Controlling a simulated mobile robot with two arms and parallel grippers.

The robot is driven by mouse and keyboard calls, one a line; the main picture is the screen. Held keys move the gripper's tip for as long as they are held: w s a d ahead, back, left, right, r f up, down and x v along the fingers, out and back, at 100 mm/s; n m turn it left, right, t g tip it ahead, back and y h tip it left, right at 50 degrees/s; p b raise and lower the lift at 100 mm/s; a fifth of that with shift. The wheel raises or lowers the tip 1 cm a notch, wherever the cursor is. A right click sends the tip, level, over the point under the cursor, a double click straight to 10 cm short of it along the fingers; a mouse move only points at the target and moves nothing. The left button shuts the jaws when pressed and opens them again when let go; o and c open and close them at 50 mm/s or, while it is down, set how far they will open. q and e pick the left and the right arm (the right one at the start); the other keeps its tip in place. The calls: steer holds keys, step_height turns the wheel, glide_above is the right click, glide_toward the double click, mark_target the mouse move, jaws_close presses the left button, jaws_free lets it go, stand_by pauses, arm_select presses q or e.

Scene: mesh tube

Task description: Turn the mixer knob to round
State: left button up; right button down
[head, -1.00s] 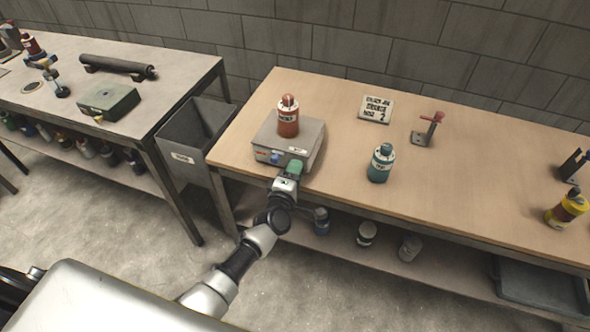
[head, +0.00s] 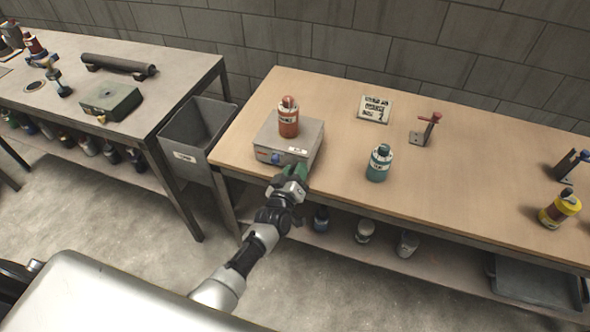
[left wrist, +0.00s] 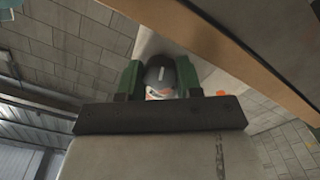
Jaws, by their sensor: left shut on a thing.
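The mixer (head: 303,133) is a low grey box near the front left of the wooden table. A red bottle (head: 288,118) stands on top of it. A blue knob (head: 275,158) shows at the left of its front face. My left gripper (head: 294,172), with green fingers, is at the right part of that front face and hides what it holds in the head view. In the left wrist view, its two green fingers are shut on a dark round knob (left wrist: 159,74) with a pale mark, one on each side. My right gripper is not in view.
A teal bottle (head: 379,163) stands right of the mixer. A sign (head: 374,109) and a red-topped stand (head: 426,130) are farther back. A yellow bottle (head: 560,208) is at the far right. A grey bin (head: 197,135) stands between the two tables.

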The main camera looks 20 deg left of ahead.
arm_select(q)
steer(key=m, duration=0.5)
steer(key=shift+f+p, duration=0.1)
steer(key=shift+p, duration=0.2)
steer(key=shift+m, duration=0.3)
steer(key=o, duration=0.9)
steer(key=s, duration=1)
steer(key=shift+s+a, duration=0.15)
steer(key=shift+s, duration=0.25)
